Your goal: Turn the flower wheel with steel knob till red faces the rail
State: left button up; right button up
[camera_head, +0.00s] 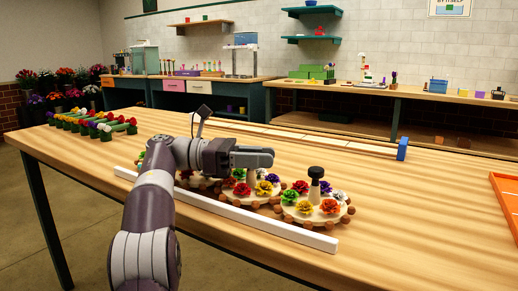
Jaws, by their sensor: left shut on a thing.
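Several round wooden flower wheels stand in a row behind a long white rail (285,229). My left gripper (262,158) is shut at the top of the middle wheel (250,199), over its pale stem. The knob there is hidden by the fingers, so its steel finish cannot be seen. On this wheel a red flower (242,190) is at the front, on the rail side, with yellow, purple and green ones around. The right wheel (318,212) has a black knob (316,173). My left arm and gripper partly hide the wheels at the left. My right gripper is out of view.
Flowers with green stems (93,123) lie in a row at the table's far left. A long pale strip with a blue end (402,148) lies along the back. An orange tray (504,207) is at the right edge. The table right of the wheels is clear.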

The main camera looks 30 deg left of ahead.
aim_at(262, 187)
pick_arm(q)
jog(key=shift+r, duration=0.3)
jog(key=o, duration=1)
jog(key=shift+f, duration=0.1)
jog(key=d+r+p, duration=0.3)
jog(key=d+r, duration=0.8)
jog(key=shift+d+p, duration=0.35)
jog(key=shift+d, duration=0.05)
jog(key=shift+s, duration=0.1)
